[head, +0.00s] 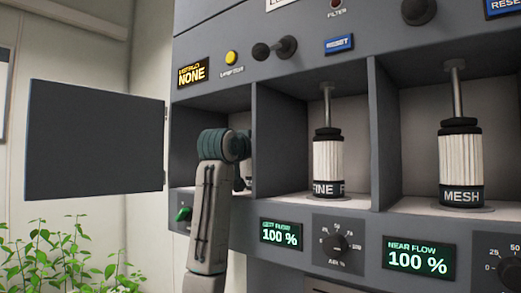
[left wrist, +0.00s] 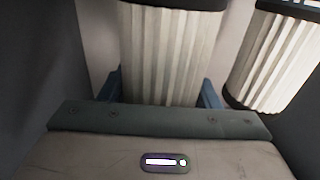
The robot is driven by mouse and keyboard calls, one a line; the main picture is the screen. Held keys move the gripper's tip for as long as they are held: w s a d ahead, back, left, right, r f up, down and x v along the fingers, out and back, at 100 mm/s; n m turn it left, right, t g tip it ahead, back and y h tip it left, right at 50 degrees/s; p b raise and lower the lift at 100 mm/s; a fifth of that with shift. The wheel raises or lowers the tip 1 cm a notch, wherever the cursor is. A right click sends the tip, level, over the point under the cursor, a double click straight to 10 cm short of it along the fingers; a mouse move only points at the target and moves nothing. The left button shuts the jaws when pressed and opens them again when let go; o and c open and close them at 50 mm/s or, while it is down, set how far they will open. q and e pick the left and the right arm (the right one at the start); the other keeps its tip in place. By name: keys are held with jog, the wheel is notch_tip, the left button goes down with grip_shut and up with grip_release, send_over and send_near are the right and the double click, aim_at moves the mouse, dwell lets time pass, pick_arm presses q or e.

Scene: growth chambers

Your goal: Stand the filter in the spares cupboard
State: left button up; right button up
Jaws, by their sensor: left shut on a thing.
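My left arm reaches into the leftmost bay (head: 185,135) of the grey cabinet, and its wrist hides most of what is inside. In the left wrist view my left gripper (left wrist: 162,88) is shut on a white pleated filter (left wrist: 165,45) with a dark end band. The filter stands between the blue fingers; its base is hidden behind the gripper body. A second white pleated filter (left wrist: 278,55) is close by on the right, apart from the held one. I cannot tell whether the held filter touches the floor. My right gripper is out of view.
A dark door (head: 95,140) stands open left of the bay. Further right, a FINE filter (head: 327,160) and a MESH filter (head: 460,165) sit under rods in their own bays. Dividers separate the bays. Knobs and flow displays (head: 281,233) line the front. Plants (head: 70,255) stand lower left.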

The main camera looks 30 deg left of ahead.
pick_arm(q)
jog(key=shift+f, duration=0.1)
jog(key=o, duration=1.1)
jog(key=shift+f, duration=0.1)
jog(key=s+b, duration=0.1)
jog(key=s, duration=0.1)
jog(key=s+b, duration=0.1)
jog(key=s, duration=0.2)
jog(key=s+d+b, duration=0.1)
jog(key=s, duration=0.1)
jog(key=shift+s+r, duration=0.2)
jog(key=shift+s, duration=0.05)
